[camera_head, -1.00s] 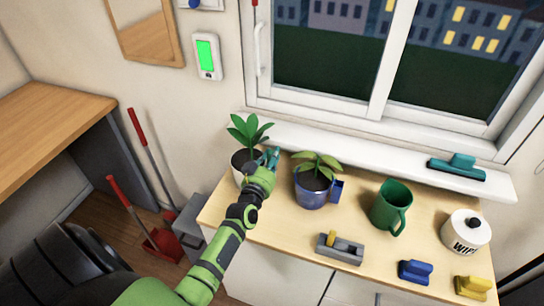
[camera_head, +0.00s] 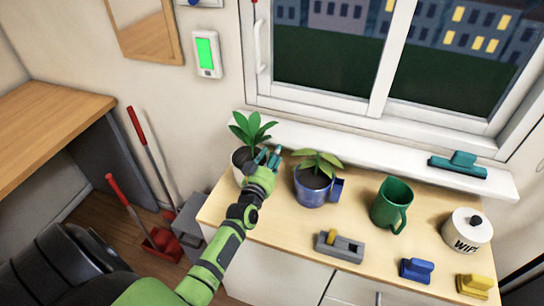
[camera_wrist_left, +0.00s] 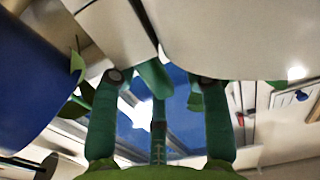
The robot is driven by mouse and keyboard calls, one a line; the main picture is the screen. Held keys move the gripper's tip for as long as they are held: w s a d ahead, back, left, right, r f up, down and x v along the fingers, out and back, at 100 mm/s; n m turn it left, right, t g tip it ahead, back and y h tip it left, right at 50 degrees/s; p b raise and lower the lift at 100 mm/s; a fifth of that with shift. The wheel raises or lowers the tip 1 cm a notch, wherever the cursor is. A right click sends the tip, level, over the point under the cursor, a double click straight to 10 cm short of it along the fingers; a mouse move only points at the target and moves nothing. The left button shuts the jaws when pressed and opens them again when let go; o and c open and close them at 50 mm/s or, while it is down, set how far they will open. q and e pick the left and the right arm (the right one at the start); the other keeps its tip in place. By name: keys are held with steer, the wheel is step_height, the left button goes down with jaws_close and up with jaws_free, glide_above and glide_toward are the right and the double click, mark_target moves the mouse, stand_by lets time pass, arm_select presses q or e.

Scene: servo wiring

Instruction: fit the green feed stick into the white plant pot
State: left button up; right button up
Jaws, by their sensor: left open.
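The white plant pot (camera_head: 238,168) stands at the left end of the wooden counter with a leafy green plant in it. My left gripper (camera_head: 268,156) is at the pot's right side, between it and the blue pot, with its fingers apart. In the left wrist view the white pot (camera_wrist_left: 235,38) fills the upper right, beyond the fingers. A green piece (camera_wrist_left: 155,76) shows between the fingers there. It may be the green feed stick, but I cannot tell whether it is in the pot. I cannot make out the stick in the head view.
A blue pot (camera_head: 311,194) with a plant stands close to the right of my gripper. Further right are a green mug (camera_head: 388,205), a grey block (camera_head: 340,248), blue and yellow blocks and a wipes tub (camera_head: 465,232). The white sill (camera_head: 370,152) runs behind.

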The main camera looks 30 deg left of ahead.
arm_select(q)
steer(key=shift+s+f, duration=0.1)
steer(key=shift+f, duration=0.35)
